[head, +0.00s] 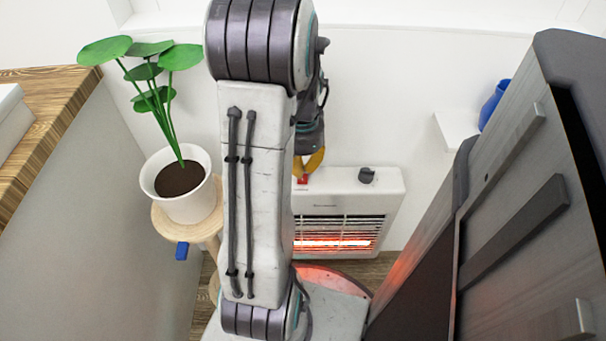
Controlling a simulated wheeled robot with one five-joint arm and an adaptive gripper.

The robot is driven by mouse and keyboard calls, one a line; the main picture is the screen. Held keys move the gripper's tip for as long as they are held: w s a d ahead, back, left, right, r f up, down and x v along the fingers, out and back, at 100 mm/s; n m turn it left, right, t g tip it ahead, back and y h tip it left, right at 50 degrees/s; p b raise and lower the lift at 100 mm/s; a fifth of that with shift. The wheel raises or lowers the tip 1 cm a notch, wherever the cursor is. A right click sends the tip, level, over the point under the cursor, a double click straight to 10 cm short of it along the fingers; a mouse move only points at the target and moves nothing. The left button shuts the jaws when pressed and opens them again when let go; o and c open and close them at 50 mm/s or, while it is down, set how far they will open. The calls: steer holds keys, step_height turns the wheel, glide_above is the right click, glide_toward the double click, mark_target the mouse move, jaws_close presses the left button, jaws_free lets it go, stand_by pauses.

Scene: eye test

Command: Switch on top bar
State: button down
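A white heater (385,190) stands low against the back wall, partly hidden by my arm. On its top face are a red switch (302,180) at the left and a dark round knob (366,175) further right. Behind its front grille, a lower bar (335,243) glows orange-red. The upper part of the grille (345,221) looks dark. My gripper (311,163), with yellow fingers, points down just above the red switch, mostly hidden behind my arm. I cannot tell whether it touches the switch or whether its fingers are open.
A potted plant (190,205) stands on a round wooden stool (163,224) at the left, near a wooden counter (65,90). A tall grey cabinet (525,150) fills the right. A blue vase (491,108) sits on a white wall shelf (455,130). Little floor is free.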

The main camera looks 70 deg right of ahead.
mark_target(303, 180)
steer(key=shift+f+b, duration=1.35)
steer(key=shift+f, duration=0.35)
stand_by(0.9)
steer(key=shift+r, duration=0.15)
steer(key=shift+r+p, duration=3.1)
steer(key=shift+r, duration=0.3)
